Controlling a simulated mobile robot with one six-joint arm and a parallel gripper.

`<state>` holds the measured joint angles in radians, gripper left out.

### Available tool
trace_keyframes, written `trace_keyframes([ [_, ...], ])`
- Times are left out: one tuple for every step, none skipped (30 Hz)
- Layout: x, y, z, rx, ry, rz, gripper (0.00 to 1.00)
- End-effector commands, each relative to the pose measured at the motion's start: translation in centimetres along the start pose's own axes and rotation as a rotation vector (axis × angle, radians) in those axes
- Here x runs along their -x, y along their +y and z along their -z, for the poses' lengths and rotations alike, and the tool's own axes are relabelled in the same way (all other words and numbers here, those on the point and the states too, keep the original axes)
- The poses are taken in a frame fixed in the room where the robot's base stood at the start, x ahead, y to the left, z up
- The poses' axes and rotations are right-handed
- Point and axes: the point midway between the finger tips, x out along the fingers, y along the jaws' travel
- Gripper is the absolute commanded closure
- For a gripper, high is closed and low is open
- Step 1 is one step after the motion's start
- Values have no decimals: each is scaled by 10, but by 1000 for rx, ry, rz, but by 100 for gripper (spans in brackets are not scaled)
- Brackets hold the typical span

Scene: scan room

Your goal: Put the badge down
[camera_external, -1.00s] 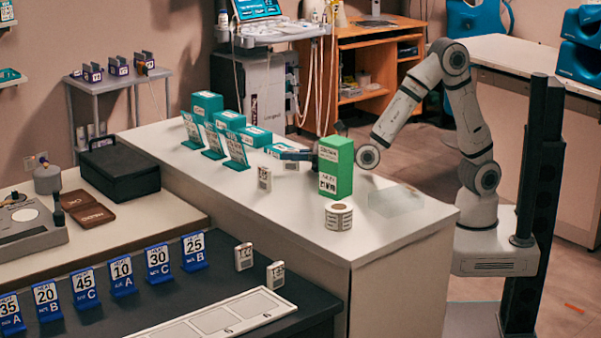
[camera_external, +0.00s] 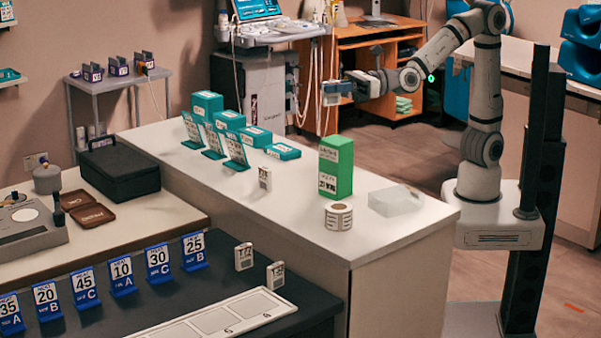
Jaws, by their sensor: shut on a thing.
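My gripper (camera_external: 331,92) is raised above the far side of the white counter (camera_external: 284,203), in front of the wooden desk. It is shut on a small pale badge, which is mostly hidden by the fingers and too small to read. Another white badge (camera_external: 265,178) with dark print stands on the counter, left of the green box (camera_external: 336,166). My gripper is well clear of both.
Teal boxes (camera_external: 206,104) and slanted teal sign holders (camera_external: 236,150) stand on the counter's left part. A label roll (camera_external: 339,215) and a clear tray (camera_external: 396,201) are near its right end. Blue numbered stands (camera_external: 158,263) line the dark table at front left.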

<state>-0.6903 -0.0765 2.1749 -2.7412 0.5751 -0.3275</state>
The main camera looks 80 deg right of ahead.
Motion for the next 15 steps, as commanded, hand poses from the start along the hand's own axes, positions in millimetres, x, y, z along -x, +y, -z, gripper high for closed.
trace_keyframes([
  [9,20,-25,1,-1,-51,100],
  [14,29,-32,2,-1,-77,100],
  [20,41,-40,4,2,-109,100],
  [24,49,-46,7,3,-130,100],
  [28,55,-50,7,5,-149,100],
  [33,63,-56,9,7,-171,100],
  [36,68,-59,11,8,-185,100],
  [38,72,-61,12,9,-196,100],
  [41,75,-64,13,11,-207,100],
  [42,77,-65,14,11,-214,100],
  [44,79,-66,15,11,-219,100],
  [44,81,-66,15,12,-223,100],
  [45,81,-66,15,12,-225,100],
  [45,81,-66,15,13,-226,100],
  [45,81,-65,15,13,-226,100],
])
